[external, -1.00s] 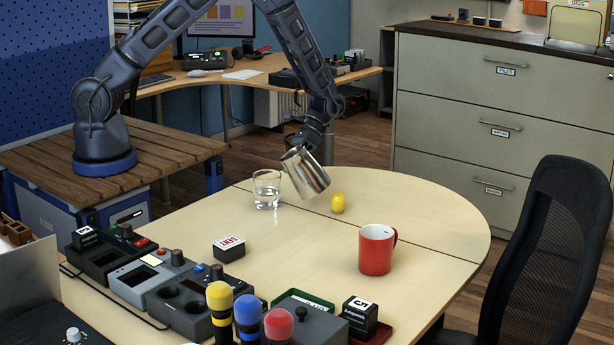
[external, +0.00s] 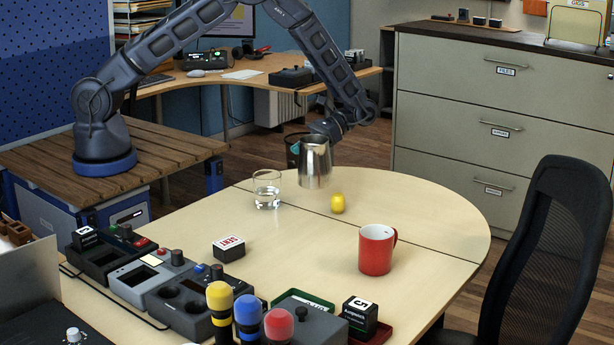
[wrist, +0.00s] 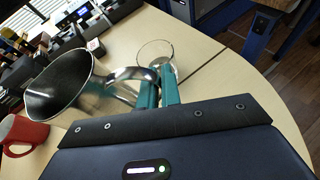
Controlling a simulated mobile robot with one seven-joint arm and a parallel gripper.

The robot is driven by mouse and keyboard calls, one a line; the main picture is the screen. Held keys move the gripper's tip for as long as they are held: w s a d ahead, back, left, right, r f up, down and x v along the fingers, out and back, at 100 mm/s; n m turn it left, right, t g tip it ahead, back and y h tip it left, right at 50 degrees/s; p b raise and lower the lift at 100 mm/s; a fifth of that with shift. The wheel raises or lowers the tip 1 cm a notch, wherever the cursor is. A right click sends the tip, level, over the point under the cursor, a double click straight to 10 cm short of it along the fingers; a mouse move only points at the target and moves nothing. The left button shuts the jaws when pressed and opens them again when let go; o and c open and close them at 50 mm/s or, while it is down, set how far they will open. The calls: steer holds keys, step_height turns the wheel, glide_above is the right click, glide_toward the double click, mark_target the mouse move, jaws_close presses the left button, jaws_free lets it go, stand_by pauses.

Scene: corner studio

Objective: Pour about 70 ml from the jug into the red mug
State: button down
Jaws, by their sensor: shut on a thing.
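The steel jug (external: 314,163) hangs above the table's far part, about upright in the external view. My gripper (wrist: 160,88) is shut on the jug's handle; in the external view the fingers are largely hidden behind the jug. The wrist view shows the jug's open mouth (wrist: 60,82); I cannot make out a liquid level in it. The red mug (external: 376,250) stands upright on the table, nearer and to the right of the jug, apart from it. It also shows at the left edge of the wrist view (wrist: 20,135). The mug's contents are hidden.
A glass with clear liquid (external: 266,190) stands just left of the jug. Control boxes (external: 185,300) and a black block (external: 360,316) fill the near edge. The table (external: 300,240) is clear around the mug.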

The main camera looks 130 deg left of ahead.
steer(key=shift+w+r, duration=0.15)
steer(key=shift+r, duration=2.55)
steer(key=w+d+n+t, duration=0.3)
steer(key=w+d, duration=0.1)
steer(key=w, duration=0.7)
steer(key=w+d+n+t+h, duration=0.1)
steer(key=w+d+n+t, duration=0.25)
steer(key=w, duration=0.75)
steer(key=w+d+n+t, duration=0.3)
steer(key=w+d+t, duration=0.15)
steer(key=w, duration=0.65)
steer(key=shift+g, duration=0.4)
steer(key=shift+d+f, duration=0.2)
steer(key=shift+f, duration=2.4)
steer(key=shift+d+m, duration=0.1)
steer(key=shift+m, duration=0.15)
